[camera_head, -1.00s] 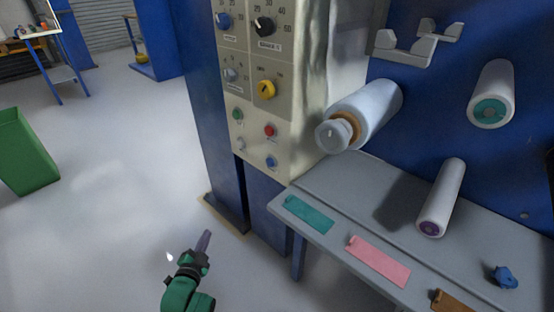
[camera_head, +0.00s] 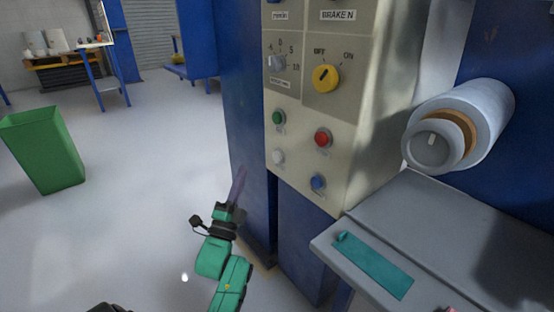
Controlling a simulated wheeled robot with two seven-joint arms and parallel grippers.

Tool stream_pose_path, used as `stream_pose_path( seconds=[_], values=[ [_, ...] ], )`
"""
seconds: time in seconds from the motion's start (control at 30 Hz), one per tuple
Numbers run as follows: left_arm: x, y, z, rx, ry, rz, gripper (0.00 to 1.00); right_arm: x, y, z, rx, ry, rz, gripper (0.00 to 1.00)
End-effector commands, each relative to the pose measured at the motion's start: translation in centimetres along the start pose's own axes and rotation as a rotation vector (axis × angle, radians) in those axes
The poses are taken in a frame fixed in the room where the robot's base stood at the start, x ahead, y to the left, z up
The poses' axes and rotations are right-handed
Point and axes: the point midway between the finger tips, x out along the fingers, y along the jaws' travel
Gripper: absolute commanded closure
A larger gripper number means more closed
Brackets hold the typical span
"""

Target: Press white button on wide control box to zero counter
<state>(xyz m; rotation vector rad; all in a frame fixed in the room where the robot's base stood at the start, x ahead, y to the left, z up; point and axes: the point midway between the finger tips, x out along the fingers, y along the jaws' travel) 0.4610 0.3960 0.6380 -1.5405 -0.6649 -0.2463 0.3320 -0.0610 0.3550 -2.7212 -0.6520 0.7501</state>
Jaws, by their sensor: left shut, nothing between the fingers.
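The wide control box (camera_head: 300,165) is a beige panel on a blue machine, right of centre. Its white button (camera_head: 278,157) sits at the lower left, below the green button (camera_head: 278,118). The red button (camera_head: 323,138) and blue button (camera_head: 318,182) are to the right. My left gripper (camera_head: 239,180) is shut and empty, pointing up, to the left of and a little below the white button and apart from it in the picture. The depth between them is hard to tell. No counter can be made out. My right gripper is not clearly in view.
A grey table (camera_head: 430,215) with a teal strip (camera_head: 375,264) stands at the right, below a film roller (camera_head: 478,118) that juts from the machine. A green bin (camera_head: 42,150) stands at the left. The floor between is clear.

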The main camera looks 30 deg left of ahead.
Motion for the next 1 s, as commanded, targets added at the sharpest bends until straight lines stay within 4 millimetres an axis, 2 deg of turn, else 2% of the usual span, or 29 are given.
stream_pose_path(
  seconds=[0.3, 0.53, 1.0],
  values=[
    [3.0, 2.6, -2.4, -0.004, 0.001, -0.002, 1.00, 0.9, 0.7, 1.9, 0.010, 0.025, 0.000, 0.50],
    [5.1, 3.9, -3.8, -0.002, 0.001, -0.001, 1.00, 1.2, 0.9, 2.3, 0.013, 0.045, 0.000, 0.50],
    [5.6, 4.1, -4.1, -0.001, 0.002, 0.001, 1.00, 1.4, 0.8, 2.7, 0.018, 0.041, 0.000, 0.50]
  ],
)
